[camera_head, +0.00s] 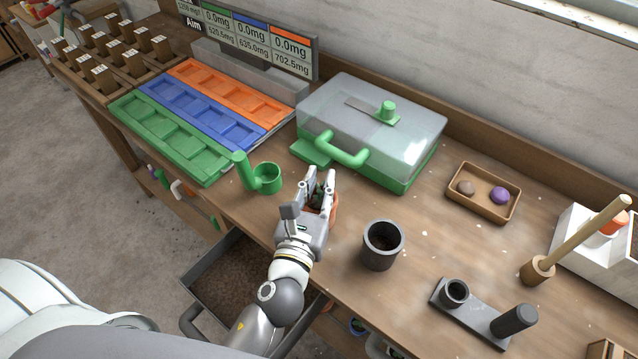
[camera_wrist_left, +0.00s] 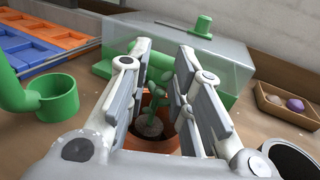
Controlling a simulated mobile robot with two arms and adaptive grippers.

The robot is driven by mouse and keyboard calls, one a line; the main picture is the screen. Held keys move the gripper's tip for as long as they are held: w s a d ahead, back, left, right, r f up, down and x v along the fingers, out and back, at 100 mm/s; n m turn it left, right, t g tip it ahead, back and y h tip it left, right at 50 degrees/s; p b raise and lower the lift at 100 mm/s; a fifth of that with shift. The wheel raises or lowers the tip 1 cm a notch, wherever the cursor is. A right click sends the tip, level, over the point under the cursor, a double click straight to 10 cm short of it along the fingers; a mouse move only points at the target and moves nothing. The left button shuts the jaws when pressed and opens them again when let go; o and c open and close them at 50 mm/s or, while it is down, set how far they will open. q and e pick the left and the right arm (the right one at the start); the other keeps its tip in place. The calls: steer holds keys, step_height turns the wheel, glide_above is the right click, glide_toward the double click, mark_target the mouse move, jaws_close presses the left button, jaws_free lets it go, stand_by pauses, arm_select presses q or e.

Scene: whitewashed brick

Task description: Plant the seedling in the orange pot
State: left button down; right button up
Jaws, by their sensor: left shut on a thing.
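The orange pot (camera_head: 334,211) stands on the workbench, partly hidden behind my left gripper (camera_head: 319,180). In the left wrist view, the pot's rim (camera_wrist_left: 158,145) shows below and between the fingers. The seedling (camera_wrist_left: 155,85) is green and leafy, with a round greyish plug at its base. Its plug appears inside the pot's mouth; whether it rests on the bottom cannot be told. The fingers (camera_wrist_left: 163,52) are shut on the seedling from both sides. My right gripper is not in view.
A green watering cup (camera_head: 265,178) stands left of the pot, and a grey cup (camera_head: 382,244) stands right. Behind is a green propagator box (camera_head: 370,125) with a clear lid. A drawer of soil (camera_head: 235,280) is open in front. A brown tray (camera_head: 484,192) sits right.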

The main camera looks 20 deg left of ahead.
arm_select(q)
steer(key=c, duration=1.2)
jaws_free()
steer(key=shift+s, duration=0.1)
steer(key=s, duration=1.1)
steer(key=shift+s+d, duration=0.3)
steer(key=shift+s, duration=0.1)
